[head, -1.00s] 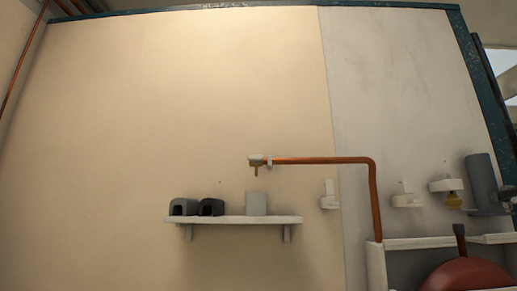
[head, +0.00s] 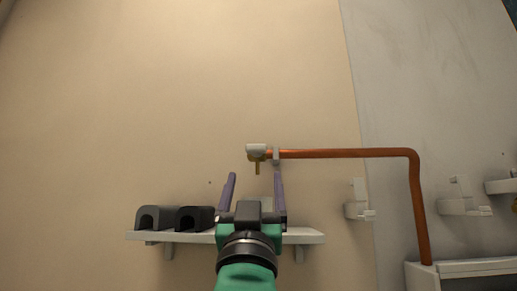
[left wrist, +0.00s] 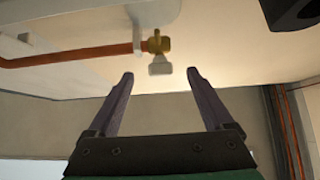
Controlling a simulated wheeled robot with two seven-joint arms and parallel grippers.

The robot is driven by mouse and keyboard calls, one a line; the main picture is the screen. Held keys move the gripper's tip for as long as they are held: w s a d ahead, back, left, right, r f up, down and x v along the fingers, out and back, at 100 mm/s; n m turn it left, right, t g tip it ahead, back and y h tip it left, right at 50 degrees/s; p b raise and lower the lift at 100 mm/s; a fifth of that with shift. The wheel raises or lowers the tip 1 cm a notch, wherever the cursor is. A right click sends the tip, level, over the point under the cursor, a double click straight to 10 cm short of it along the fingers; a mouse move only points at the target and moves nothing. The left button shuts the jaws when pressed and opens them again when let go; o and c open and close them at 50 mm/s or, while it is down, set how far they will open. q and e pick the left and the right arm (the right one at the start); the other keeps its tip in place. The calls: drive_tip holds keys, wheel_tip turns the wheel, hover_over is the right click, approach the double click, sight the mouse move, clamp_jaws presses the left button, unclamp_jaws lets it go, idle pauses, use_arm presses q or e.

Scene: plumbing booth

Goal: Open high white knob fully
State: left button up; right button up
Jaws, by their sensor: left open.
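The white knob (head: 257,149) sits on a brass valve at the left end of a copper pipe (head: 340,153) high on the wall. In the left wrist view the white knob (left wrist: 160,68) hangs from the brass valve body (left wrist: 158,44), ahead of the fingers. My left gripper (head: 253,176) is open and empty, its purple fingers pointing up just below the knob and apart from it. In the left wrist view the open fingers (left wrist: 162,76) stand to either side of the knob's line, with no contact visible. My right gripper is not in view.
A white shelf (head: 306,237) holds two dark arched blocks (head: 154,218), (head: 194,219) and a pale box mostly hidden behind my gripper. White wall brackets (head: 358,203), (head: 464,198) are at the right. The wall above the knob is bare.

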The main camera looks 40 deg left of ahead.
sight(255, 149)
use_arm(q)
drive_tip(key=r+p, duration=0.2)
drive_tip(key=r, duration=0.3)
drive_tip(key=shift+s+d+r+p, duration=0.25)
drive_tip(key=shift+s+d+p, duration=0.1)
drive_tip(key=shift+p, duration=0.05)
drive_tip(key=shift+p+x, duration=0.85)
drive_tip(key=shift+x, duration=0.35)
drive_tip(key=w+a, duration=0.1)
drive_tip(key=w+a+r+p, duration=0.2)
drive_tip(key=shift+w+a, duration=0.1)
drive_tip(key=shift+w, duration=0.15)
drive_tip(key=shift+w+a+r+p, duration=0.35)
drive_tip(key=shift+w+a+p, duration=0.25)
drive_tip(key=shift+w, duration=0.25)
drive_tip(key=shift+s+d+r, duration=0.15)
drive_tip(key=shift+s+d, duration=0.2)
drive_tip(key=shift+d, duration=0.1)
drive_tip(key=c, duration=0.4)
drive_tip(key=shift+w+a, duration=0.1)
drive_tip(key=shift+a, duration=0.05)
clamp_jaws()
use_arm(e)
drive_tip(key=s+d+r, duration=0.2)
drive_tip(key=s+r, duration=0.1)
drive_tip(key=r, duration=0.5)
